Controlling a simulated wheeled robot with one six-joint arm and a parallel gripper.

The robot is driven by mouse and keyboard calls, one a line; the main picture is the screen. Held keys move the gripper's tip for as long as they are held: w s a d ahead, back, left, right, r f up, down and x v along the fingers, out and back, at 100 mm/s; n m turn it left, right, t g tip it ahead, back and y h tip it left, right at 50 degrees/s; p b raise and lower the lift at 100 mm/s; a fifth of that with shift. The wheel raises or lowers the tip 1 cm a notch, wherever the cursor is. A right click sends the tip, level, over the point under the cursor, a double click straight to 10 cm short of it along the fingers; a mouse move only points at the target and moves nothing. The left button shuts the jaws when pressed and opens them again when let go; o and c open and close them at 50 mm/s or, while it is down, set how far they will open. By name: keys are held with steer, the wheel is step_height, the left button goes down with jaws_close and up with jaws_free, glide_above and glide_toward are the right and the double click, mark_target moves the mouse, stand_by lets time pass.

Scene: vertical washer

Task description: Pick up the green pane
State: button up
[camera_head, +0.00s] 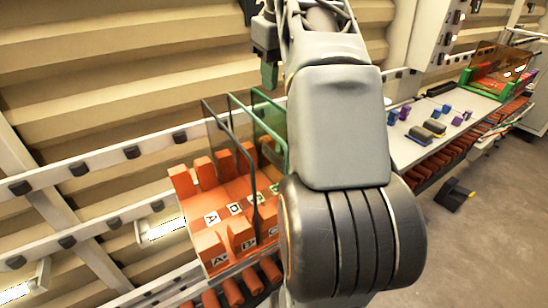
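The green pane (270,116), see-through with a green rim, stands upright in the orange rack (187,184) at the left. It is the rightmost pane I can make out, and my arm hides part of its right side. My gripper (269,76) is seen only in part, as dark pieces above the green pane at the top of the view. It appears apart from the pane. Whether its fingers are open or shut does not show.
A white table (408,153) at the right carries small blue, purple and dark blocks, plus a green-framed box with orange see-through sides (498,68). Rails with black clips and a beige corrugated wall (110,60) stand behind the rack.

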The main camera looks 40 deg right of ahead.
mark_target(279, 106)
steer(key=shift+w+d+f, duration=0.1)
steer(key=shift+w+f, duration=0.05)
steer(key=shift+f, duration=1.4)
steer(key=shift+w+d+f, duration=0.1)
steer(key=shift+w+f, duration=0.1)
steer(key=shift+f, duration=1.3)
steer(key=shift+w+f, duration=0.15)
steer(key=shift+f, duration=1.4)
jaws_close()
steer(key=shift+r, duration=0.1)
